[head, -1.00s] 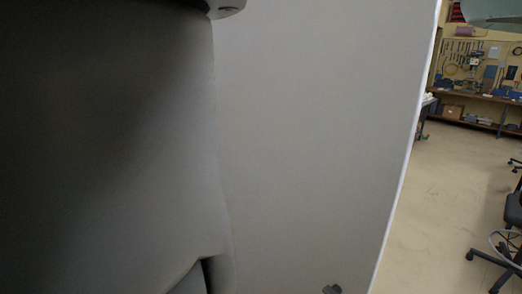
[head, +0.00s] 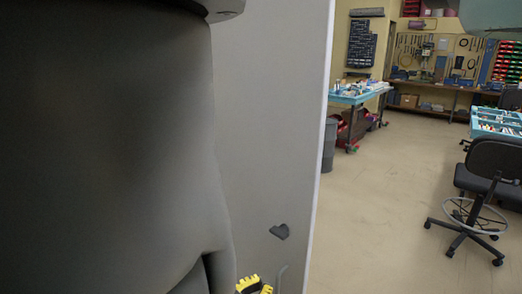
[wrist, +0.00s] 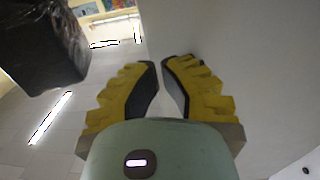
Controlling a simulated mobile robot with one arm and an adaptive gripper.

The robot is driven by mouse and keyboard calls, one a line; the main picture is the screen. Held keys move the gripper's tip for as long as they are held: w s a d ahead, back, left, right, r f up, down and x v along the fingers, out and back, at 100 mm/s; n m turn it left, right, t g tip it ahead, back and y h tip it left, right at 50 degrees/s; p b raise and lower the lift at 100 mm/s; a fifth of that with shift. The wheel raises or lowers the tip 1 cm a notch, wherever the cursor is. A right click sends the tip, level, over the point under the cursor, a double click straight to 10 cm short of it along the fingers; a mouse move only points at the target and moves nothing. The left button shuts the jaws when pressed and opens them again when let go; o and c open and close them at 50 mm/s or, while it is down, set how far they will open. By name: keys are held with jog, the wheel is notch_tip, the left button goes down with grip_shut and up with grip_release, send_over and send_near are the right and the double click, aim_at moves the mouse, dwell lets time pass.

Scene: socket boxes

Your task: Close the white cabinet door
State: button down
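The cabinet door, a large pale grey-white panel (head: 265,130), stands upright in the head view just right of the dark body filling the left. Its bright vertical edge is at its right side, with open room beyond. My gripper (head: 255,285) shows its yellow fingers at the bottom of the head view, low in front of the panel. In the wrist view my gripper's two yellow fingers (wrist: 160,64) lean together, with a narrow gap at the tips and nothing between them. A pale surface (wrist: 245,60) fills the right of that view. Contact with it cannot be told.
A small dark grey fitting (head: 279,231) sits on the panel above my gripper. Right of the panel the floor (head: 370,215) is clear up to a black swivel chair (head: 490,165). A workbench (head: 355,97) and a grey bin (head: 328,145) stand further back.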

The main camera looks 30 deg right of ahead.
jog(key=x, duration=1.2)
jog(key=shift+d+b, duration=0.25)
jog(key=shift+b, duration=0.2)
